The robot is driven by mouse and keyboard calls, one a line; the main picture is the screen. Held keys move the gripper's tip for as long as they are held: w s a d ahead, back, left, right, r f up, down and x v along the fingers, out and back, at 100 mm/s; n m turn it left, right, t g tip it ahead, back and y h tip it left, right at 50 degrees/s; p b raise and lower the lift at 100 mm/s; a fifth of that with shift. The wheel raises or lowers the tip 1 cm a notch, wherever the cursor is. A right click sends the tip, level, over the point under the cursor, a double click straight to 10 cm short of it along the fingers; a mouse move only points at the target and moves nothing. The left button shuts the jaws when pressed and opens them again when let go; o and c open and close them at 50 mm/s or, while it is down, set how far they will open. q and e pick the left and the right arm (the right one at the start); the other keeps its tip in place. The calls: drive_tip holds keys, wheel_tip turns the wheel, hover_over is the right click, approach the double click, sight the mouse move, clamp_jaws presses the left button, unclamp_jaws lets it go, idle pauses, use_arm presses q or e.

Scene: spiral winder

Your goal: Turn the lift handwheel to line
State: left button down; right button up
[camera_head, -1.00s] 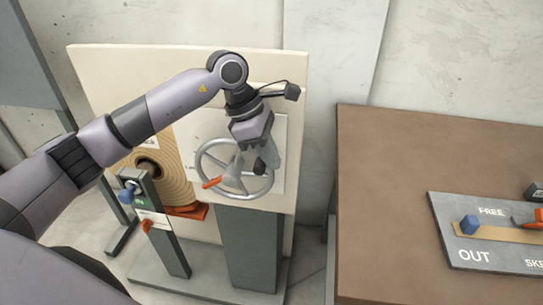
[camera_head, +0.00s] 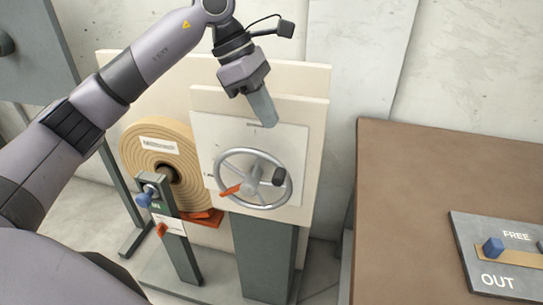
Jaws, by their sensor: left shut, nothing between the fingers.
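The lift handwheel (camera_head: 222,168) is a grey metal ring with a hub, mounted on a pale upright panel in the middle of the view. A dark knob (camera_head: 279,176) sits at the right of its rim. An orange pointer (camera_head: 230,190) shows at the lower left of the wheel. My left gripper (camera_head: 269,121) is above the wheel, apart from it, with its fingers pointing down. It is shut and holds nothing. My right gripper is not in view. I cannot make out a line mark on the panel.
A large tan roll (camera_head: 140,160) stands behind the panel at left. A post with a blue knob (camera_head: 144,199) stands in front of it. A brown table (camera_head: 430,190) at right carries a grey control plate (camera_head: 500,278) with another blue knob.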

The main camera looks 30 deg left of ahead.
use_arm(q)
drive_tip(key=s+a+f+h+b, duration=0.15)
drive_tip(key=s+a, duration=0.25)
drive_tip(key=a, duration=0.5)
approach(263, 167)
drive_tip(key=s+d+f, duration=0.1)
drive_tip(key=d+f, duration=0.1)
drive_tip(key=s+d+f, duration=0.2)
drive_tip(key=shift+s+b, duration=0.1)
drive_tip(key=shift+b, duration=0.25)
drive_tip(key=shift+w+d+f, duration=0.15)
drive_tip(key=shift+d+f, duration=0.05)
drive_tip(key=shift+d, duration=0.3)
drive_tip(key=shift+w+d+f, duration=0.15)
drive_tip(key=shift+d+f, duration=0.05)
drive_tip(key=shift+d, duration=0.3)
drive_tip(key=shift+w+d+f+t, duration=0.1)
drive_tip(key=shift+d+f+t, duration=0.25)
drive_tip(key=shift+d, duration=0.15)
drive_tip(key=shift+y+p, duration=0.25)
drive_tip(key=shift+p, duration=0.05)
